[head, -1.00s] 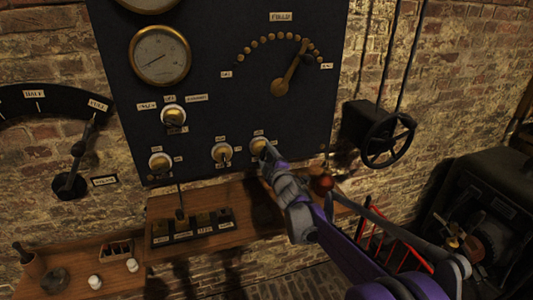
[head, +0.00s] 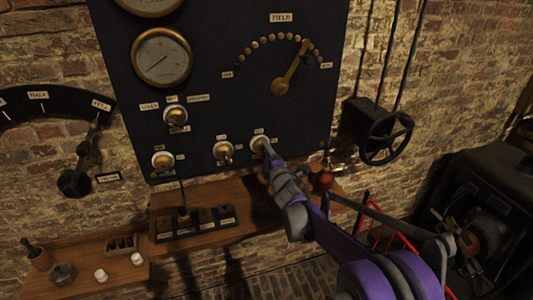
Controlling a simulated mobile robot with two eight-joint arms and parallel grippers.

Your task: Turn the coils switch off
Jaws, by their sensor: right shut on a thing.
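A dark switchboard panel (head: 225,100) hangs on the brick wall. Along its lower edge are three round brass-and-white rotary switches: a left one (head: 162,161), a middle one (head: 223,150) and a right one (head: 258,142). Their small labels are too blurred to read surely, so I cannot tell by text which is the coils switch. My right gripper (head: 266,150) is at the right switch and shut on its knob, hiding part of it. My left gripper is not in view.
Above are a gauge (head: 161,57), another switch (head: 175,116) and the field dial lever (head: 290,70). Below is a wooden shelf (head: 110,262) with jars and a black block (head: 195,223). A handwheel (head: 386,138) is at right, with dark machinery (head: 480,220) beyond it.

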